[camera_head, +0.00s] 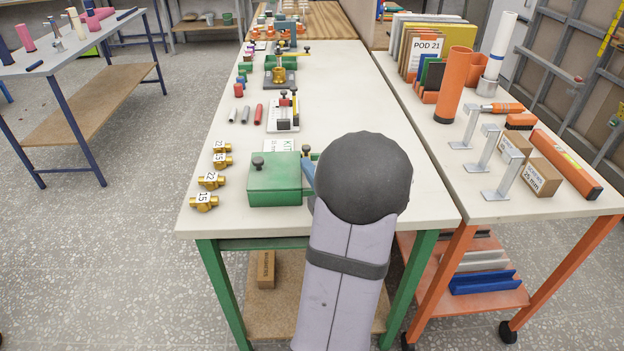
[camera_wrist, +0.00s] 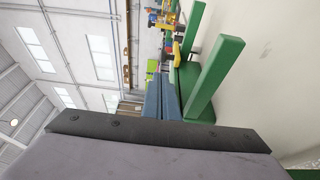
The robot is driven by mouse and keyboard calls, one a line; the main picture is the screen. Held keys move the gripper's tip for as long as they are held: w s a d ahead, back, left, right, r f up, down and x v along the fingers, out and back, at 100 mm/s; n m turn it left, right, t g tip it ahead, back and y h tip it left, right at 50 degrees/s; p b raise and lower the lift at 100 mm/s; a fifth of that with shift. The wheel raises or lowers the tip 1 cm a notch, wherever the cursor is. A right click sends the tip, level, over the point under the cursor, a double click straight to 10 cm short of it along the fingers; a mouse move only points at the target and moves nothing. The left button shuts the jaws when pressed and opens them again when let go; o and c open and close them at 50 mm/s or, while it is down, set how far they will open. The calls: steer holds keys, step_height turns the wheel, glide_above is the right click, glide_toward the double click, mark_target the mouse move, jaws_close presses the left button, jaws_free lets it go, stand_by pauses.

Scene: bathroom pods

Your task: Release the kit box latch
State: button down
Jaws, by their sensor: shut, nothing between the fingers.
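The green kit box (camera_head: 275,182) sits near the front of the white-topped bench with its lid down. A black knob (camera_head: 258,162) stands on its lid at the back left. My gripper (camera_head: 308,176) is at the right side of the box, mostly hidden behind my dark wrist joint. In the wrist view my gripper's two blue fingers (camera_wrist: 160,84) lie together, shut and empty, beside green parts (camera_wrist: 190,78) of what looks like the box. I cannot tell whether they touch. A small dark knob (camera_head: 306,149) shows behind the box's right edge. I cannot make out which part is the latch.
Several numbered brass fittings (camera_head: 211,181) stand left of the box. A white card (camera_head: 283,145) lies behind it, and a small fixture (camera_head: 284,112) stands farther back. The bench's right side is mostly clear. An orange-legged table (camera_head: 480,208) stands close on the right.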

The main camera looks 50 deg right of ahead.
mark_target(306, 148)
steer(key=shift+p+x, duration=0.5)
steer(key=shift+x, duration=2.6)
